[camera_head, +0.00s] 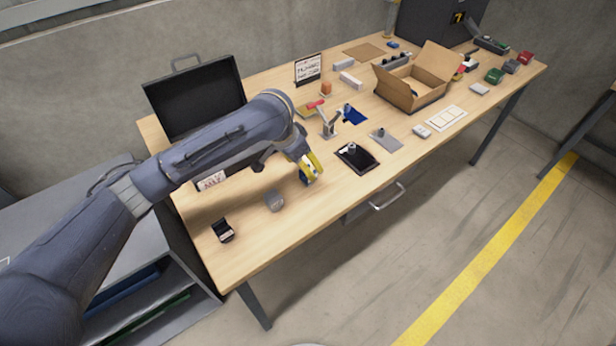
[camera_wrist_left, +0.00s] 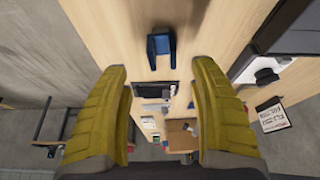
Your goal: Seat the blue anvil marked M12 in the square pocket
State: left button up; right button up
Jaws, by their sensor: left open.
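A blue block (camera_head: 304,178) is on the wooden table beside my left gripper, partly hidden by it in the head view. It looks like the blue anvil; I cannot read an M12 mark. In the left wrist view the blue piece (camera_wrist_left: 160,46) has a U-like outline and lies beyond the fingertips, in line with the gap between them. My left gripper (camera_head: 312,166) has yellow fingers; in the wrist view (camera_wrist_left: 160,85) they are wide apart with nothing held. I cannot make out the square pocket. My right gripper is not in view.
A black tray (camera_head: 370,164) with a small metal part lies right of my gripper. A grey plate (camera_head: 388,146), a small stand (camera_head: 328,130) and an open cardboard box (camera_head: 408,98) are farther along. A grey lump (camera_head: 274,201) and a black holder (camera_head: 222,231) are at the near left.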

pick_arm(q)
jog(key=shift+a+x, duration=0.1)
jog(key=shift+x, duration=1.4)
jog(key=shift+a+x, duration=0.15)
jog(key=shift+x, duration=1.4)
jog(key=shift+c, duration=0.4)
grip_shut()
